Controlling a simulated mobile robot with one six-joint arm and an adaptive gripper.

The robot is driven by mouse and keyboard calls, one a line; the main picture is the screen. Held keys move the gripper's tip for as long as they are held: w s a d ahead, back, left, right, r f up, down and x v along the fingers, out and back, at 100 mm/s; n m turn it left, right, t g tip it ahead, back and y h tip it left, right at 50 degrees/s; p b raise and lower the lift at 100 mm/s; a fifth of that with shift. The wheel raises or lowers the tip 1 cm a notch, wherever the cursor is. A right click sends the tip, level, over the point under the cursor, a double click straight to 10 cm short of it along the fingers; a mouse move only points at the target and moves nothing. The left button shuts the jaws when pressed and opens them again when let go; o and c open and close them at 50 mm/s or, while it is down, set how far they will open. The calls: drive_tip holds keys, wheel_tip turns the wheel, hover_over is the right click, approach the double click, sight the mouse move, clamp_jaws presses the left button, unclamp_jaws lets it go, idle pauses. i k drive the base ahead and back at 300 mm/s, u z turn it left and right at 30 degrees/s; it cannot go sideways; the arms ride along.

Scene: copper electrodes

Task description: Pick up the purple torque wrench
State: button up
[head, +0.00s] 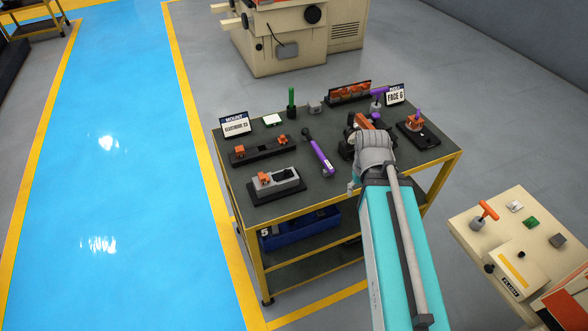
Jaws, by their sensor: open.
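The purple torque wrench (321,158) lies on the dark top of the yellow-framed table (238,173), near its middle. It has a dark head at its far-left end, and its purple handle slants toward the near right. My gripper (354,137) is over the table just to the right of the wrench. It is open, and I see nothing held in it. My own wrist and arm hide part of the gripper and the table around it. The height of the gripper above the table is hard to tell.
A grey block with orange parts (277,182) and a dark bar with orange ends (264,151) lie left of the wrench. A green rod (291,99), a rack of orange pieces (349,93) and a purple-handled tool (377,102) stand behind. A cream console (515,240) is at right.

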sight(306, 136)
drive_tip(key=z, duration=0.15)
drive_tip(key=k, duration=1.4)
drive_tip(key=u, duration=0.5)
drive_tip(key=i, duration=1)
